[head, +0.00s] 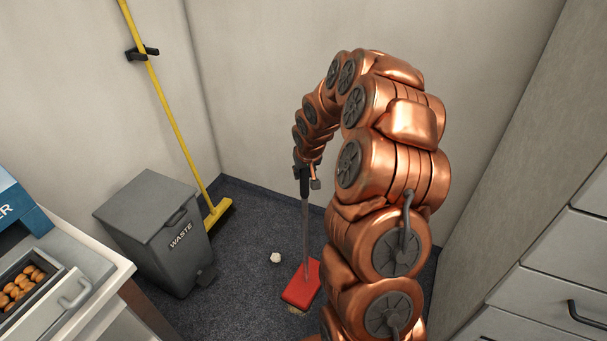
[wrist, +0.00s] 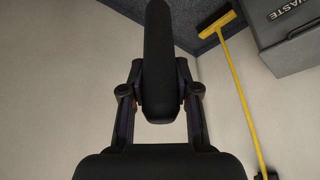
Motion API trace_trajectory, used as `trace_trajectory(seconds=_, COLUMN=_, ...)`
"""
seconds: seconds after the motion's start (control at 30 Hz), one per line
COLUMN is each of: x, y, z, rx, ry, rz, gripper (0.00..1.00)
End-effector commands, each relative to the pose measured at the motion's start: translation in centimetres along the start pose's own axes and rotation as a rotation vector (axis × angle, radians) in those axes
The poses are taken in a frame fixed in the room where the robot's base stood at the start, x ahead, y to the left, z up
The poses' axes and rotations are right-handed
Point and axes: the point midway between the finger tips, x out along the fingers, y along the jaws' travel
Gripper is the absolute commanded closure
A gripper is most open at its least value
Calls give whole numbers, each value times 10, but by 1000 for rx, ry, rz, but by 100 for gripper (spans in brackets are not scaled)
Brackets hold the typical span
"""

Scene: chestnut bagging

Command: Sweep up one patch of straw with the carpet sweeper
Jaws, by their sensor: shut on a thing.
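The carpet sweeper has a red head (head: 302,286) flat on the dark carpet and a thin grey handle rising from it. My gripper (head: 308,180) is shut on the black grip at the top of this handle. In the wrist view the grip (wrist: 159,60) stands between the two fingers of my gripper (wrist: 158,97). A small tan patch of straw (head: 296,310) shows at the near edge of the red head. The head may cover part of it, and my arm hides the floor to the right.
A crumpled white scrap (head: 275,258) lies left of the sweeper. A grey waste bin (head: 150,225) and a yellow broom (head: 175,120) stand at the left wall. A counter (head: 85,275) with a chestnut tray is at left, grey drawers (head: 550,260) at right. Carpet between bin and sweeper is mostly clear.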

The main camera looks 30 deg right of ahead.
Motion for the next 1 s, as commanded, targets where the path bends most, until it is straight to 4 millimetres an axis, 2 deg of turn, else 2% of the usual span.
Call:
trace_trajectory(seconds=0.33, x=10, y=3, z=3, rx=4, ry=2, rz=2, gripper=100)
trace_trajectory(seconds=1.0, x=53, y=3, z=20, rx=4, ry=5, rz=2, gripper=100)
